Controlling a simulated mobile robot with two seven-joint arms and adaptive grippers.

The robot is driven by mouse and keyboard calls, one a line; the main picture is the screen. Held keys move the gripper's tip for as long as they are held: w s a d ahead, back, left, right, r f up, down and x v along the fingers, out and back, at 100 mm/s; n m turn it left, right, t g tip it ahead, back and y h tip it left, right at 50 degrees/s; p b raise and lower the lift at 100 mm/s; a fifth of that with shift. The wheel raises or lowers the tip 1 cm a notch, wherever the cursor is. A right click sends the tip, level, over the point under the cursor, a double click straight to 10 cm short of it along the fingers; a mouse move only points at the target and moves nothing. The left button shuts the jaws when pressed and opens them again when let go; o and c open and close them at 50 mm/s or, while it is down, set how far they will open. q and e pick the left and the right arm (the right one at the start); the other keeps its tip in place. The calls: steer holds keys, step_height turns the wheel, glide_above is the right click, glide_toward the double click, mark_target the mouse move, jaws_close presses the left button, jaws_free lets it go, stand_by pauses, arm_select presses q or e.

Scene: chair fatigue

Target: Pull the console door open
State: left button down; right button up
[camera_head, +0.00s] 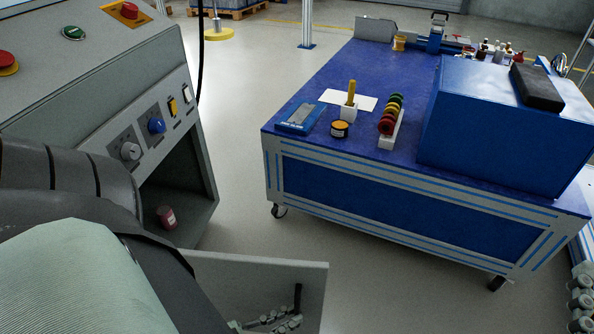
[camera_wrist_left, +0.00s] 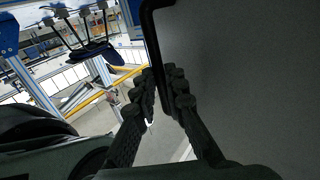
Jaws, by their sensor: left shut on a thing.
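The grey console (camera_head: 185,195) stands at the left of the head view, with its lower compartment showing open. The console door (camera_head: 250,275) is a flat grey panel swung out from the console at the bottom centre. It also fills the right of the left wrist view as a dark panel (camera_wrist_left: 250,80). A black bar handle (camera_head: 298,296) is on the door, and it shows in the left wrist view (camera_wrist_left: 148,35). My left gripper (camera_head: 275,322) is at the handle, its dark fingers (camera_wrist_left: 165,100) closed around it. The exact contact is partly hidden. My right gripper is out of view.
A small red can (camera_head: 167,217) stands inside the compartment. Knobs and switches (camera_head: 156,125) line the console's front. A blue wheeled workbench (camera_head: 360,205) with several items stands to the right. Floor between console and bench is clear. My arm covers the lower left.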

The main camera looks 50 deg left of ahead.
arm_select(q)
steer(key=shift+s+d, duration=0.25)
steer(key=shift+s, duration=0.1)
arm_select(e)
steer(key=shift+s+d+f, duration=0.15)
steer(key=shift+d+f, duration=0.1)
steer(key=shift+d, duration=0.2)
arm_select(q)
steer(key=c, duration=1.6)
jaws_free()
steer(key=shift+o, duration=0.2)
steer(key=v, duration=1.2)
steer(key=shift+a, duration=0.1)
